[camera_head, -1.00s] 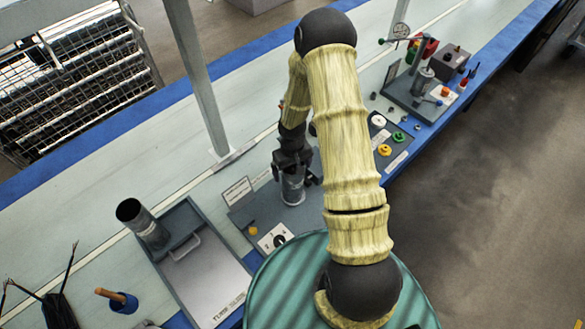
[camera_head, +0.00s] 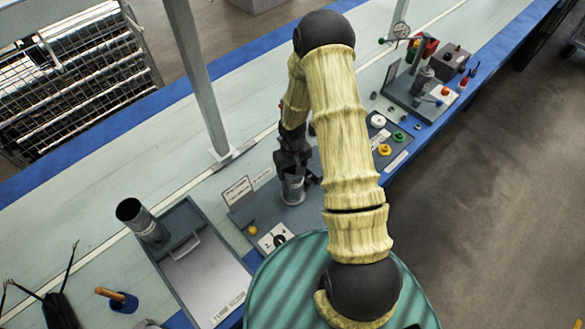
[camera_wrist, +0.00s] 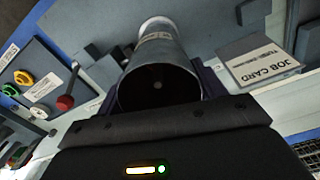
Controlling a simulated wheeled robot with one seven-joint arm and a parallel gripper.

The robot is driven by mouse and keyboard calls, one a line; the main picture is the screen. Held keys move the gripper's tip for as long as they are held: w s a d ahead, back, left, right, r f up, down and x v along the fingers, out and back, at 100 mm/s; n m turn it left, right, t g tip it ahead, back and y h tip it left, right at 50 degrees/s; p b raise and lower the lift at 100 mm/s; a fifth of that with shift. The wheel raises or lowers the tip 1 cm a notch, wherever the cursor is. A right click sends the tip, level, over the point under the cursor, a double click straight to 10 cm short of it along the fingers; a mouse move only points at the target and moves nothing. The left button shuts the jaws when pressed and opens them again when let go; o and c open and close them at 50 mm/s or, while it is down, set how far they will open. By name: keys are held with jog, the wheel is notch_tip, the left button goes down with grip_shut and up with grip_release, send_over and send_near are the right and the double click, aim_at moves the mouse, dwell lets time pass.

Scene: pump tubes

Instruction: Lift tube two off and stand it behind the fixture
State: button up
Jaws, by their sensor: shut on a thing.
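My gripper (camera_head: 293,172) is shut on a grey metal tube (camera_head: 292,189) at the grey fixture plate (camera_head: 258,213). The held tube is upright, with its lower part showing below the jaws; I cannot tell whether its foot touches the plate. In the wrist view the tube (camera_wrist: 160,52) runs away from the camera, its dark open mouth nearest, with a pale label on its side. Another metal tube (camera_head: 150,230) stands upright with its mouth open at the tray's back left corner. I cannot read a number on either tube.
The tray (camera_head: 208,283) lies left of the fixture. A job card (camera_head: 237,191) stands at the fixture's back edge; it also shows in the wrist view (camera_wrist: 262,64). A button panel (camera_head: 390,142) and a gauge stand are to the right. A post (camera_head: 200,80) rises behind; bench beside it is clear.

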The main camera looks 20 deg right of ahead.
jog(key=shift+r+p, duration=0.6)
jog(key=shift+r, duration=0.15)
dwell(0.6)
notch_tip(320, 180, up, 19)
jog(key=p, duration=1.4)
dwell(2.6)
dwell(0.3)
